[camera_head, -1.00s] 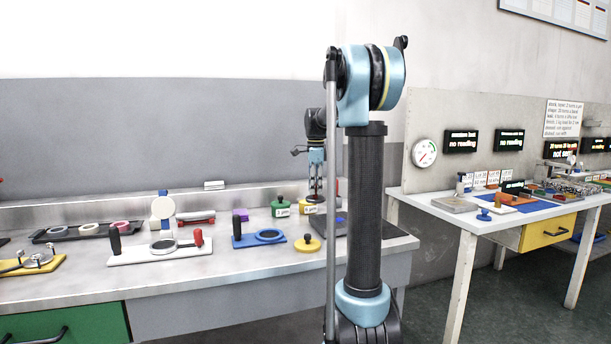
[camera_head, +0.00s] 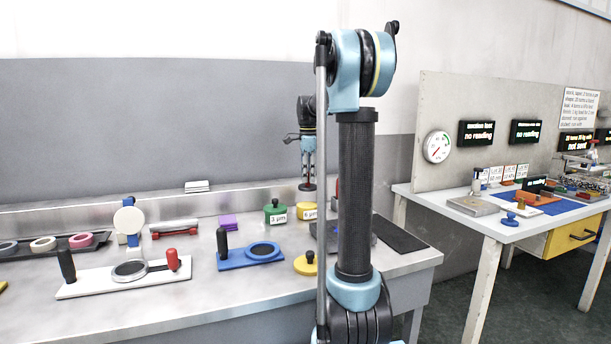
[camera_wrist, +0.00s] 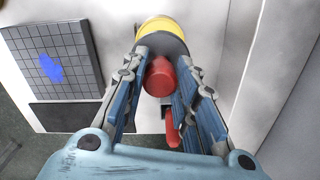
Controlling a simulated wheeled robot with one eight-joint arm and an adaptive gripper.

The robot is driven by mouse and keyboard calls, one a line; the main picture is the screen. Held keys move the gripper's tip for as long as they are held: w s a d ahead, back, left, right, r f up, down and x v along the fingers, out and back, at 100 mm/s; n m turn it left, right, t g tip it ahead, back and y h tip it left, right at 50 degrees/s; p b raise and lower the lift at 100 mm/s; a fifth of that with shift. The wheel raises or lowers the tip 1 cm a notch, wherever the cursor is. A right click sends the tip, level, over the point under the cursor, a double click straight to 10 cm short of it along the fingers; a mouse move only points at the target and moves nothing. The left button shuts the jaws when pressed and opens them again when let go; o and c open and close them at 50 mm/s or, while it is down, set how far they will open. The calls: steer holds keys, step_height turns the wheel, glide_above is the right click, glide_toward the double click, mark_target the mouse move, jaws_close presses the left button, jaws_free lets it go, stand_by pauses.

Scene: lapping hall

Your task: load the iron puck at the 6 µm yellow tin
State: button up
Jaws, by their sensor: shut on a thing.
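My gripper (camera_head: 308,174) is shut on the iron puck and points down over the back of the steel bench. In the wrist view my gripper (camera_wrist: 161,62) has its fingers on either side of the puck's red knob (camera_wrist: 160,78). The puck's dark disc (camera_head: 307,187) shows just below the fingers. The yellow tin (camera_head: 306,207), its label partly readable as 6 µm, stands beneath, beside the green 3 µm tin (camera_head: 275,213). In the wrist view the yellow tin (camera_wrist: 163,28) is partly covered by the puck; whether they touch is unclear.
A blue fixture (camera_head: 235,262), a yellow knobbed disc (camera_head: 306,265) and a white fixture (camera_head: 90,284) stand in front. A gridded plate (camera_wrist: 52,62) with a blue smear and a dark mat (camera_head: 398,235) lie right. My arm hides part of the bench.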

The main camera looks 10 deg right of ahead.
mark_target(307, 185)
steer(key=shift+w+f, duration=0.1)
steer(key=shift+f, duration=2.8)
steer(key=shift+f, duration=0.5)
steer(key=shift+r, duration=0.1)
steer(key=shift+r, duration=3.45)
